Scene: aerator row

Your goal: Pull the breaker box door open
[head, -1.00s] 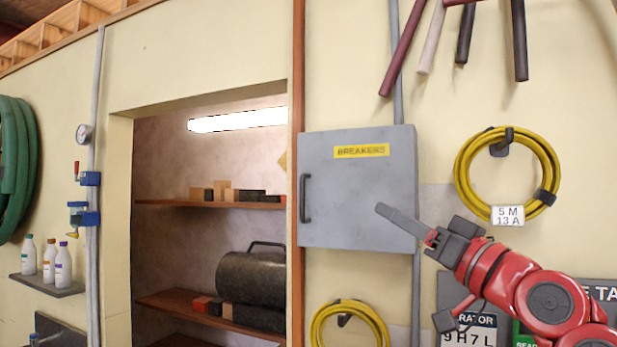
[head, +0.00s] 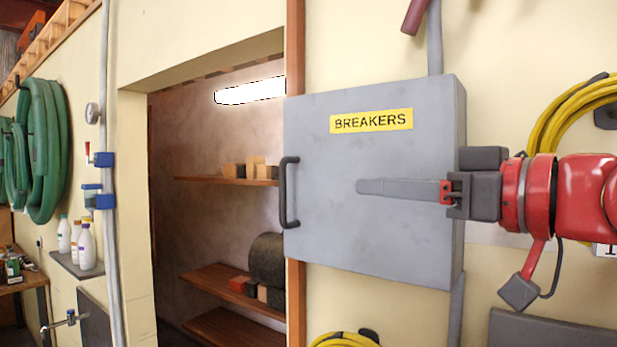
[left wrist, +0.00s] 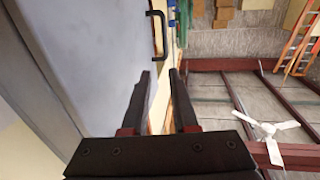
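The grey breaker box (head: 375,235) hangs on the wall with its door shut and a yellow BREAKERS label. Its dark upright bar handle (head: 289,192) is at the door's left edge. My left gripper (head: 362,187) reaches in from the right in front of the door, fingers pointing left toward the handle, apart from it. In the left wrist view, the left gripper (left wrist: 161,78) has its two fingers spread with nothing between them. The handle (left wrist: 164,35) shows beyond the fingertips, with the grey door (left wrist: 95,60) along the left. My right gripper is not in view.
A wooden post (head: 296,300) and a shelved recess (head: 215,225) lie left of the box. A yellow cable coil (head: 560,120) hangs at the right, another (head: 343,340) below. A grey conduit (head: 435,40) runs above the box.

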